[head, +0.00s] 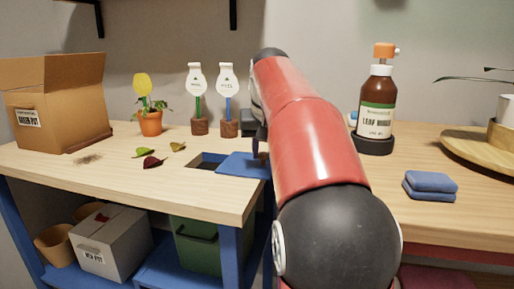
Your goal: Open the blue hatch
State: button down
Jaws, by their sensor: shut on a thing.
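The blue hatch (240,164) is a flat panel in the wooden worktop, left of my arm. A dark rectangular opening with a blue edge (208,161) shows to the left of the panel, so the hatch stands at least partly open. My gripper (260,153) points down at the right part of the hatch and is shut on it. The exact part held, perhaps a handle, is hidden by the fingers and my red arm. The right end of the hatch is also hidden.
An open cardboard box (55,100), a potted plant (150,120), two tagged stakes in wooden bases (198,126), and loose leaves (153,162) are to the left.

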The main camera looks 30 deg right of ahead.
jog(key=c, duration=1.2)
grip_release()
jog(key=p+v, duration=0.2)
jog(key=v, duration=0.6)
